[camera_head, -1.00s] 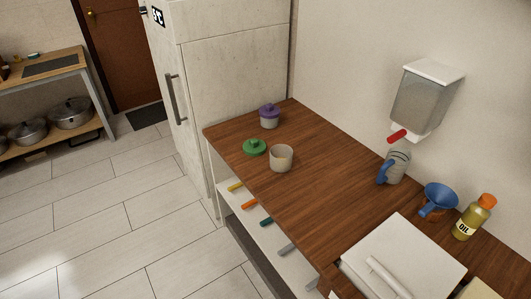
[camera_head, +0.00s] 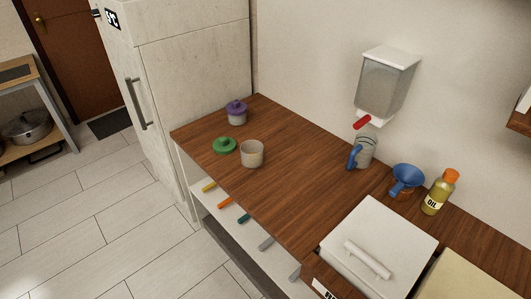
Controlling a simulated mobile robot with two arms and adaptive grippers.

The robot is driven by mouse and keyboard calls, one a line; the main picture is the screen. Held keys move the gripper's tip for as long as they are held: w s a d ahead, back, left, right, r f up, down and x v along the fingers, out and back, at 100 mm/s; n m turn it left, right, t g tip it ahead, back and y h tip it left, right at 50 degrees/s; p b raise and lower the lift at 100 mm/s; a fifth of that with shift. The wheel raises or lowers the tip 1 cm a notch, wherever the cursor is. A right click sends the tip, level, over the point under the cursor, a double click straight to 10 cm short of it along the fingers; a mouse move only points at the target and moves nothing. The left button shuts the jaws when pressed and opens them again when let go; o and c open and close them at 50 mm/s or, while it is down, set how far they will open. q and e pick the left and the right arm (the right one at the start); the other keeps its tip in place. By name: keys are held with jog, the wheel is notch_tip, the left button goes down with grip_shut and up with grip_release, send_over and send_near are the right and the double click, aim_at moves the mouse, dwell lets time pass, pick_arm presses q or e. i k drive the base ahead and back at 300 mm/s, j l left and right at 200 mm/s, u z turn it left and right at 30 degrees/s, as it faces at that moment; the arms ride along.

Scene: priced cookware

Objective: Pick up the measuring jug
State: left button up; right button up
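The measuring jug (camera_head: 366,151) is a clear, greyish jug with a blue handle on its left side. It stands upright on the wooden counter (camera_head: 290,190) near the wall, below the red lever of the wall dispenser. Neither of my grippers shows in the head view.
A wall dispenser (camera_head: 388,84) hangs over the jug. A blue funnel (camera_head: 406,179), an oil bottle (camera_head: 439,193) and a white lidded box (camera_head: 379,245) stand to the right. A beige pot (camera_head: 251,153), a green lid (camera_head: 224,145) and a purple-lidded jar (camera_head: 237,113) stand left. The middle counter is clear.

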aim_at(365, 144)
jog(key=j+z, duration=0.1)
jog(key=z, duration=0.6)
jog(key=i+j+z, duration=0.2)
jog(key=j+z, duration=0.15)
jog(key=j, duration=0.2)
jog(key=i+j+z, duration=0.1)
jog(key=j+z, duration=0.3)
jog(key=j, duration=0.15)
jog(key=j+z, duration=0.35)
jog(key=j, duration=0.25)
